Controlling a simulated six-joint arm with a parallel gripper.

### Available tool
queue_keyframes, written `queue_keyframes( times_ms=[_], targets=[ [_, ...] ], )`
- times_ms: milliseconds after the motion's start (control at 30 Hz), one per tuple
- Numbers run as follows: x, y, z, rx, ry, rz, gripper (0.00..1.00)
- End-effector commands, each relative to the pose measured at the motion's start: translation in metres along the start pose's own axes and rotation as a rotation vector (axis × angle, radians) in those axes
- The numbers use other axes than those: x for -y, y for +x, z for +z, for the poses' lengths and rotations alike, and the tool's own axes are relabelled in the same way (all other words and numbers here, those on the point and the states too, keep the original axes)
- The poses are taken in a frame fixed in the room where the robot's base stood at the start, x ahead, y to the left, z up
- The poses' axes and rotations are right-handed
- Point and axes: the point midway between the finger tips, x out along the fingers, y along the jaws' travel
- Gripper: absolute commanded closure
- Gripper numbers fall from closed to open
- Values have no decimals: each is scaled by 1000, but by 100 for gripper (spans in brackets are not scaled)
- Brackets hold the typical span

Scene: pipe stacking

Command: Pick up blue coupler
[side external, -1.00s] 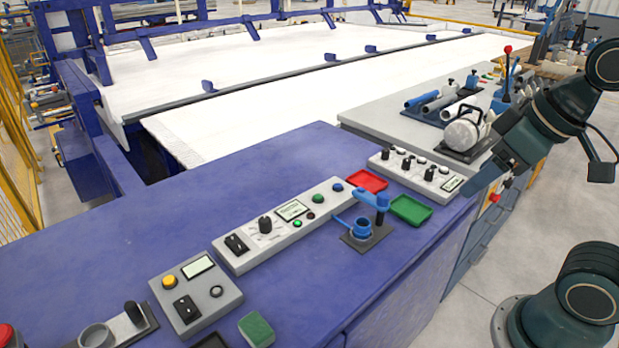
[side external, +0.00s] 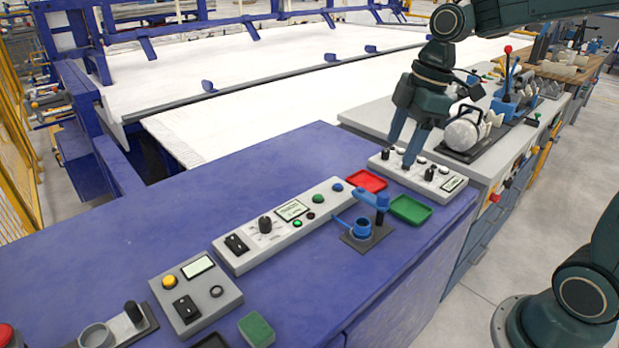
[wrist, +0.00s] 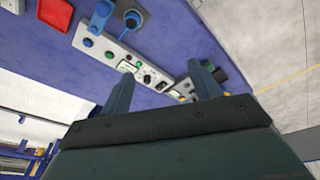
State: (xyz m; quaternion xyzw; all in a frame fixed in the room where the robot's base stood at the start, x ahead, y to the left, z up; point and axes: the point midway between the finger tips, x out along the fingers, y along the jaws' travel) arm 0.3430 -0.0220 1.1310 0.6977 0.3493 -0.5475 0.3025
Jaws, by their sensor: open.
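A blue ring-shaped part (side external: 362,226), which looks like the blue coupler, sits on a small dark base (side external: 368,241) on the blue bench. A blue post with an arm (side external: 381,203) stands beside it. In the wrist view the blue ring (wrist: 132,19) shows near the top edge, left of centre. My gripper (side external: 403,150) is open and empty, pointing down above the grey control panel behind and to the right of the ring. It is well apart from the ring. Its two fingers (wrist: 161,84) also show apart in the wrist view.
A red tray (side external: 367,181) and a green tray (side external: 410,210) lie close to the blue ring. A long control panel (side external: 278,226) with knobs lies to its left. The rear panel (side external: 418,174) is under my gripper. Open blue bench surface (side external: 200,215) lies at left.

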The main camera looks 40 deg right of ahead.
Motion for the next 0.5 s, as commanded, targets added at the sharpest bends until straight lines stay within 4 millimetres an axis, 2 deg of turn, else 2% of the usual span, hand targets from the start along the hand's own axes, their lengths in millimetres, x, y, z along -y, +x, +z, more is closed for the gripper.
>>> queue_keyframes(
  times_ms=[267,500],
  targets=[
    [-48,35,2,-13,-250,-107,38],
    [-84,71,13,-56,-469,-193,38]
  ],
)
